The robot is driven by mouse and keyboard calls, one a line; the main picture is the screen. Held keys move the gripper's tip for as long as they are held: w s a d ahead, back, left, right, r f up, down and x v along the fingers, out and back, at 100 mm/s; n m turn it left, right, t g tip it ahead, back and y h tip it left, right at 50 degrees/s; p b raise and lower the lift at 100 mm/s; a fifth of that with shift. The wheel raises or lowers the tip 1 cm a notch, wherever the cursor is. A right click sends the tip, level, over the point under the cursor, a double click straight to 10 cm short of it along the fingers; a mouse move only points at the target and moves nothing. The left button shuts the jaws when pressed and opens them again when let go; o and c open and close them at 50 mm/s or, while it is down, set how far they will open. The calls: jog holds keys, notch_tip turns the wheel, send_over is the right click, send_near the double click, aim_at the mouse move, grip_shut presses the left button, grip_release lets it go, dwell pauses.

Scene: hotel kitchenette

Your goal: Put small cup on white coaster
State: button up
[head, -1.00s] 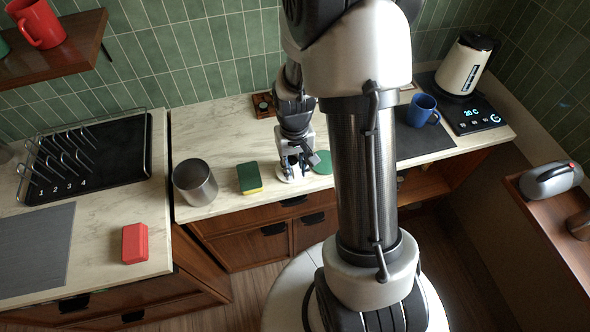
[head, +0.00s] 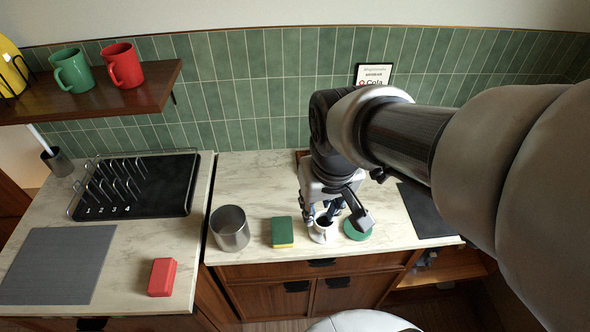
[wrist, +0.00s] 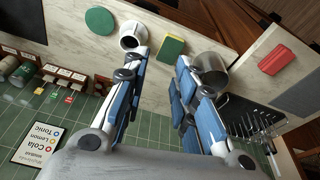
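A green and yellow sponge (head: 282,231) and a metal canister (head: 230,229) stand left of the cup. A dark mat (head: 426,212) lies to the right. A red block (head: 162,277) and a black rack (head: 140,188) are on the left counter. A shelf with mugs (head: 124,65) hangs above.

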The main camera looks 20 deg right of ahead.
jog(key=s+a+r+n+t, duration=0.1)
jog(key=s+a+r, duration=0.2)
jog(key=s, duration=0.5)
jog(key=shift+a+r+t, duration=0.3)
jog(key=shift+r+t, duration=0.1)
jog(key=shift+r, duration=0.25)
notch_tip(320, 180, down, 6)
jog(key=b, duration=0.6)
jog(key=shift+f, duration=0.15)
